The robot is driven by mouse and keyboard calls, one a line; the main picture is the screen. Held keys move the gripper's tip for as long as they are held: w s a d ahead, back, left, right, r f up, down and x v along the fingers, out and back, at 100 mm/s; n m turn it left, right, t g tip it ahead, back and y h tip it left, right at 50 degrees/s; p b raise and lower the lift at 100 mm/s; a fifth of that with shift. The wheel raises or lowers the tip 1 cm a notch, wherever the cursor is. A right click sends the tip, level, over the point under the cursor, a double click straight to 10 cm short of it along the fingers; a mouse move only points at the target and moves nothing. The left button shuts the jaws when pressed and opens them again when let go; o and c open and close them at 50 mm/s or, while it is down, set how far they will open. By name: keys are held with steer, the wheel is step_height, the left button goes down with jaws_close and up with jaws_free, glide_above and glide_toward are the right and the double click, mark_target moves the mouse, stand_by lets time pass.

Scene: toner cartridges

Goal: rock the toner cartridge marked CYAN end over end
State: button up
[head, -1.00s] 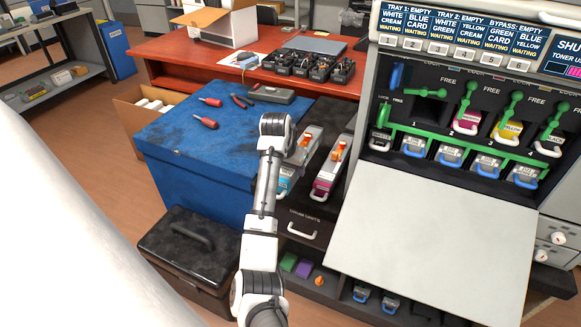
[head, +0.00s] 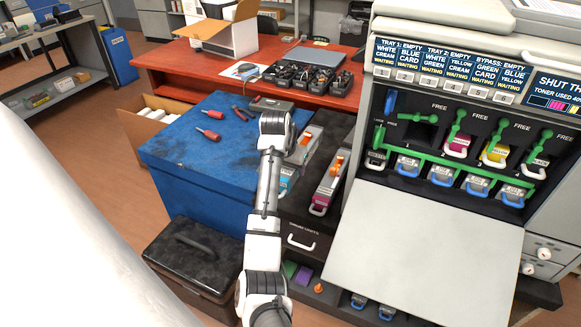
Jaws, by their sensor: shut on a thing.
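A grey cartridge with a cyan label (head: 286,181) and an orange part on top shows just right of my arm in the head view. My arm covers its left side, and its lettering is too small to read. My gripper is hidden behind my own arm links, so its fingers and their contact with the cartridge do not show. A similar cartridge with a magenta label (head: 319,203) lies to the right on the dark surface of the toner units cabinet.
The open printer (head: 425,235) stands at the right with its pale front panel lowered. A blue chest (head: 195,165) with screwdrivers and pliers on top is at the left. A black case (head: 190,262) stands below it. The red bench (head: 185,70) is behind.

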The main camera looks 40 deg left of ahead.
step_height(320, 180, up, 3)
steer(key=shift+r+p, duration=0.1)
steer(key=shift+p, duration=0.85)
steer(key=shift+f, duration=0.2)
steer(key=shift+f+t+b, duration=0.2)
steer(key=shift+t+b, duration=0.2)
steer(key=shift+b, duration=0.3)
steer(key=shift+f+t+b, duration=0.2)
steer(key=shift+t+b, duration=0.3)
steer(key=shift+b, duration=0.35)
steer(key=shift+r+t+y+b, duration=0.1)
steer(key=shift+t+y+b, duration=0.4)
steer(key=shift+t+b, duration=0.55)
steer(key=shift+r+t+b, duration=0.3)
steer(key=shift+r+t, duration=0.05)
steer(key=shift+r, duration=0.1)
steer(key=shift+r, duration=0.15)
